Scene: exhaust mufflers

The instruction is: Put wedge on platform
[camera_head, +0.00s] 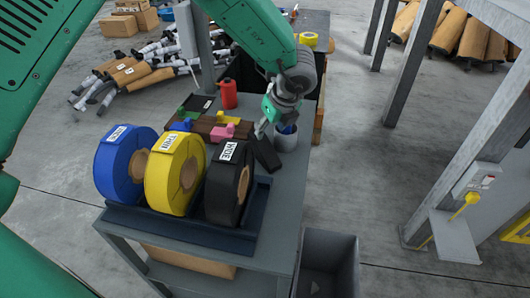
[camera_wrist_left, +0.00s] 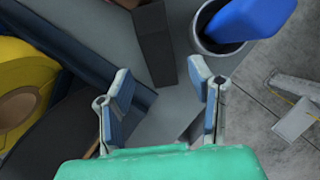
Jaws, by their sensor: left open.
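A brown wooden board (camera_head: 205,124), which may be the platform, lies on the grey workbench. A pink piece (camera_head: 222,132), a yellow piece and other small coloured pieces are on it; I cannot tell which is the wedge. My left gripper (camera_head: 274,129) is right of the board, above the bench, open and empty. My right gripper is not seen.
A grey cup (camera_head: 286,141) holding a blue object (camera_wrist_left: 245,18) stands by the bench's right edge. Blue, yellow (camera_head: 172,176) and black (camera_head: 229,183) rolls stand at the front. A red container (camera_head: 228,94) is behind the board. A grey bin (camera_head: 326,265) is at front right.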

